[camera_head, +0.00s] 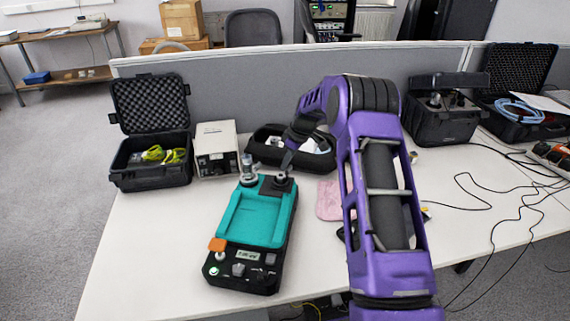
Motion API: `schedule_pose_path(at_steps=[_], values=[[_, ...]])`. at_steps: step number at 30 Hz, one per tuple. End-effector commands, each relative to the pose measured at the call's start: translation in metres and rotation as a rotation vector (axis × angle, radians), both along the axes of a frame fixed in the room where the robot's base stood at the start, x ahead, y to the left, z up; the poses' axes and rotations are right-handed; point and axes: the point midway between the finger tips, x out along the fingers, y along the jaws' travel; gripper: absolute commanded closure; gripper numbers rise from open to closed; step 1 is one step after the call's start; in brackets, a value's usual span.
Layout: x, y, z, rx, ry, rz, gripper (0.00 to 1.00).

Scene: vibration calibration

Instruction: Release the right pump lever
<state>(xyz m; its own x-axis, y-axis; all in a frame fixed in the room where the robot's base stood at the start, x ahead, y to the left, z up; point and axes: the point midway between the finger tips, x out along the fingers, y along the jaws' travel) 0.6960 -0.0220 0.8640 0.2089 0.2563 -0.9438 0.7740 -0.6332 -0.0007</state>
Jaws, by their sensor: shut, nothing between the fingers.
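A pump device with a teal tray top (258,217) and a black front panel lies on the white table, left of my arm. A clear and metallic fitting (248,172) stands at its back left corner. A dark block (279,186) sits at its back right corner, where the right pump lever would be; the lever's shape is too small to make out. My gripper (286,166) is shut and points down just above this dark block. I cannot tell whether it touches it. My purple arm reaches in from the lower right.
A cream box instrument (215,149) and an open black foam case (150,170) stand behind left. A black case (322,158) lies open behind my gripper. A pink cloth (328,201) lies right of the device. Cables run over the right table.

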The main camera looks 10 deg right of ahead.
Motion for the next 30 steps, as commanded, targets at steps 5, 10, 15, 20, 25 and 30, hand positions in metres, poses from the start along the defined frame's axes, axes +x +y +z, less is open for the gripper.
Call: schedule_pose_path(at_steps=[5, 10, 15, 20, 25, 30], values=[[-0.002, -0.004, -0.001, -0.002, -0.001, -0.056, 1.00], [-0.006, -0.010, -0.002, -0.003, 0.000, -0.160, 1.00], [-0.012, -0.017, -0.002, -0.003, -0.001, -0.316, 1.00], [-0.019, -0.023, -0.001, -0.003, -0.001, -0.467, 1.00], [-0.028, -0.027, -0.001, -0.003, -0.001, -0.627, 1.00], [-0.037, -0.031, 0.000, -0.002, -0.002, -0.787, 1.00]])
